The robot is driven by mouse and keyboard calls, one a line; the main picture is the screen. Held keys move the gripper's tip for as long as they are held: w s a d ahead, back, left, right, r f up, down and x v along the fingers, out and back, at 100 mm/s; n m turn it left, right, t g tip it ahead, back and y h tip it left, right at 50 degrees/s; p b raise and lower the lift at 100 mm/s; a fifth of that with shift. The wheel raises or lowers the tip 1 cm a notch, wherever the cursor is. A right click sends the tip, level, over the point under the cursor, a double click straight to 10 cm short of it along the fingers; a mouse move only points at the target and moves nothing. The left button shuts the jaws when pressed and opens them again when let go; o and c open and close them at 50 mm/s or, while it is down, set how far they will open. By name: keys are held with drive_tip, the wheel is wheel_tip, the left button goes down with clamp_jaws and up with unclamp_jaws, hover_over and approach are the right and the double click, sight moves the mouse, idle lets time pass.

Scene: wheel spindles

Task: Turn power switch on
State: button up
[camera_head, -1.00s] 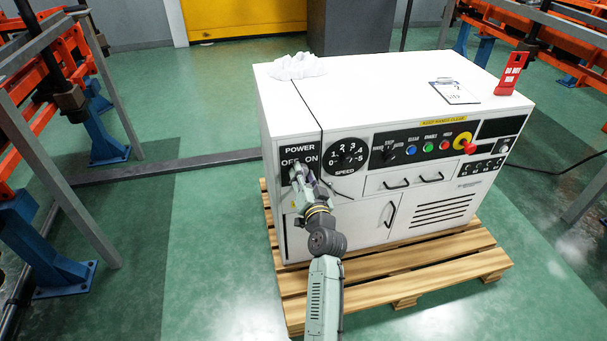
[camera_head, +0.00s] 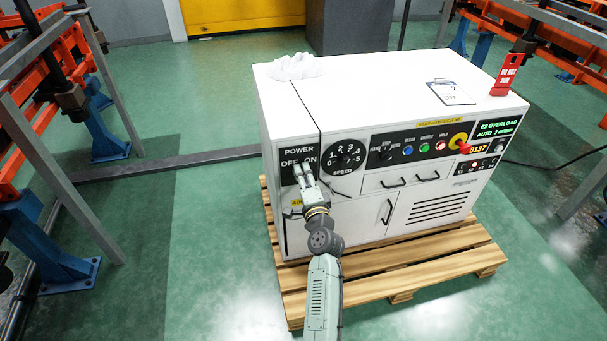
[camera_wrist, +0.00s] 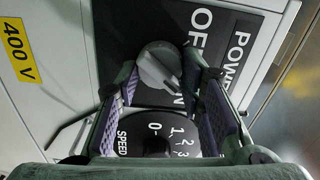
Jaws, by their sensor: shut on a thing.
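The power switch is a round grey knob (camera_wrist: 156,62) on a black POWER panel, with OFF and ON lettering, on the left of the white cabinet's front. The panel (camera_head: 298,151) also shows in the head view, where my gripper (camera_head: 303,170) covers the knob. In the wrist view my gripper (camera_wrist: 163,70) has one finger on each side of the knob and is shut on it. The knob's pointer ridge is turned towards the partly hidden ON lettering.
The SPEED dial (camera_head: 345,155) sits just right of the switch. A red emergency button (camera_head: 465,148) is farther right. A white cloth (camera_head: 297,66), a clipboard (camera_head: 450,92) and a red sign (camera_head: 507,75) are on top. The cabinet stands on a wooden pallet (camera_head: 400,285).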

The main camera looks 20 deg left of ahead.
drive_tip(key=shift+m, duration=0.6)
drive_tip(key=o, duration=1.1)
drive_tip(key=shift+o, duration=0.2)
drive_tip(key=v, duration=1.2)
drive_tip(key=shift+f, duration=0.1)
